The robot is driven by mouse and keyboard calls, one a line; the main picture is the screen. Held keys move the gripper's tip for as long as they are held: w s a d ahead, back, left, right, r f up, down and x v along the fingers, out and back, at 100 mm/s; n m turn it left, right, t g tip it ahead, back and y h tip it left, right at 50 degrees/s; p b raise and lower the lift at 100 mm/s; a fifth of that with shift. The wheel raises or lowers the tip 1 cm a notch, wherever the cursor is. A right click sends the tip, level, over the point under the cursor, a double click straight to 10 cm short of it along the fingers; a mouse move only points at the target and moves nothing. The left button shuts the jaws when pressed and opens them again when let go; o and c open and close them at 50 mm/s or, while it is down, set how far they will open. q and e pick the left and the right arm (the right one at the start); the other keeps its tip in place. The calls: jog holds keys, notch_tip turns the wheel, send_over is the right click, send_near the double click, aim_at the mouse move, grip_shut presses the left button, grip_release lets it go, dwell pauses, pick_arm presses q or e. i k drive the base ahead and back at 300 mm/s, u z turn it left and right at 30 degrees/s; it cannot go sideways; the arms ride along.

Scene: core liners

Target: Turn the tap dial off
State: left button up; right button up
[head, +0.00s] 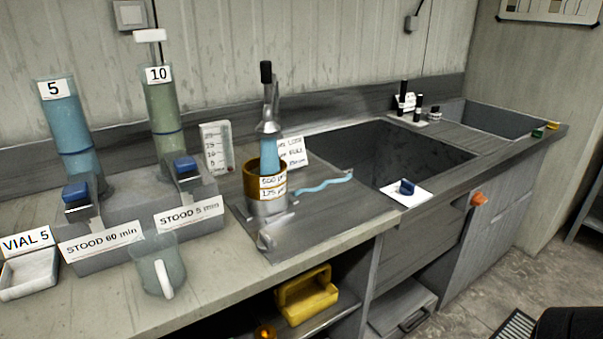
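A blue knob (406,187) sits on a white plate (398,194) at the front edge of the sink. An orange knob (478,199) is on the cabinet front below the counter. Blue-topped taps stand at the foot of the blue cylinder marked 5 (63,120) and the green cylinder marked 10 (163,110). I cannot tell which of these is the tap dial, or how any is set. Neither of my grippers shows in the head view.
A dark sink (385,155) is set into the counter. A brown-rimmed container (263,190) with a blue column stands left of it, beside a wavy blue strip (323,185). A glass mug (157,265) is near the front edge. A yellow caddy (307,298) sits on the shelf below.

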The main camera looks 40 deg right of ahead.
aim_at(406, 188)
jog(key=u, duration=1.15)
jog(key=k, duration=1.2)
jog(key=z, duration=0.95)
